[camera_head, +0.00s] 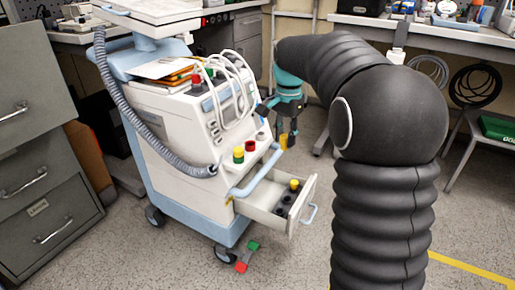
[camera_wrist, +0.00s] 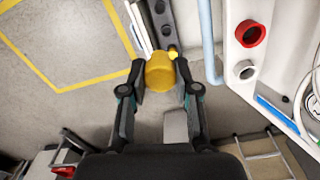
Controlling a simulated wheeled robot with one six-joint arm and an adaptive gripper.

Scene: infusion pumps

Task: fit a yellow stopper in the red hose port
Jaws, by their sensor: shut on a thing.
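My gripper (camera_head: 287,140) is shut on a yellow stopper (camera_wrist: 160,72), which sits between both fingertips in the wrist view. The held stopper also shows in the head view (camera_head: 283,141), above the open drawer and to the right of the ports. The red hose port (camera_wrist: 250,33) is an open red ring on the white cart panel, at upper right in the wrist view. It also shows in the head view (camera_head: 250,145). The held stopper is apart from it. A grey-white port (camera_wrist: 244,69) lies beside the red one.
The open drawer (camera_head: 265,211) holds a dark rack with another yellow stopper (camera_head: 294,184). A yellow-topped green fitting (camera_head: 238,154) is left of the red port. A blue handle bar (camera_head: 258,172) runs below the ports. White cables (camera_head: 232,75) hang above.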

